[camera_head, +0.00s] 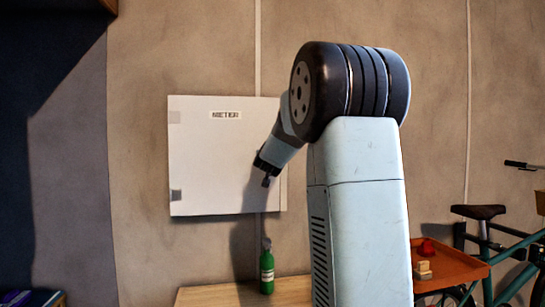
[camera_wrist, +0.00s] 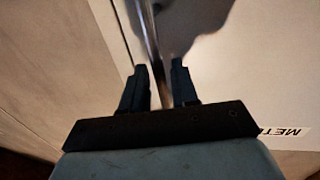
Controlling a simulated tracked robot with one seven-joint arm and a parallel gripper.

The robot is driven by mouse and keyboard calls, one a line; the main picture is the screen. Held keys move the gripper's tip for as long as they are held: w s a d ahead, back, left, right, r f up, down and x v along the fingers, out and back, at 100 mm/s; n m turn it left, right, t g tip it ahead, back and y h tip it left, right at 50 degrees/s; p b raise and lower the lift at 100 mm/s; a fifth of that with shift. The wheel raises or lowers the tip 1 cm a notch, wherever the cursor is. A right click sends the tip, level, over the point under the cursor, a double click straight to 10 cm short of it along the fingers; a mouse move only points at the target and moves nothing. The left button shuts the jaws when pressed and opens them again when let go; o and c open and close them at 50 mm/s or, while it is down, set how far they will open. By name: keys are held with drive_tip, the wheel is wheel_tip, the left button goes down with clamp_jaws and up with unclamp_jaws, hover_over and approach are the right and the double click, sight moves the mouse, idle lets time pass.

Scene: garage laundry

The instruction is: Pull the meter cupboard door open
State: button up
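The white meter cupboard door (camera_head: 215,160), labelled METER, is on the wall left of centre in the head view and looks closed. Hinge-like grey patches are on its left edge. My gripper (camera_head: 267,180) is at the door's right side. In the wrist view, my gripper (camera_wrist: 158,68) has its fingers apart. A shiny metal bar handle (camera_wrist: 149,35) runs down into the gap between them, with some space visible on each side. I cannot tell how deep the bar sits between the fingers.
A green bottle (camera_head: 267,270) stands on a wooden surface (camera_head: 225,294) below the door. An orange tray (camera_head: 455,268) holding small items and a bicycle (camera_head: 490,240) are at the right. The wall left of the door is clear.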

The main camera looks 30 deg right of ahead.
drive_tip(key=shift+w+d, duration=0.15)
drive_tip(key=shift+w, duration=0.2)
clamp_jaws()
idle(0.3)
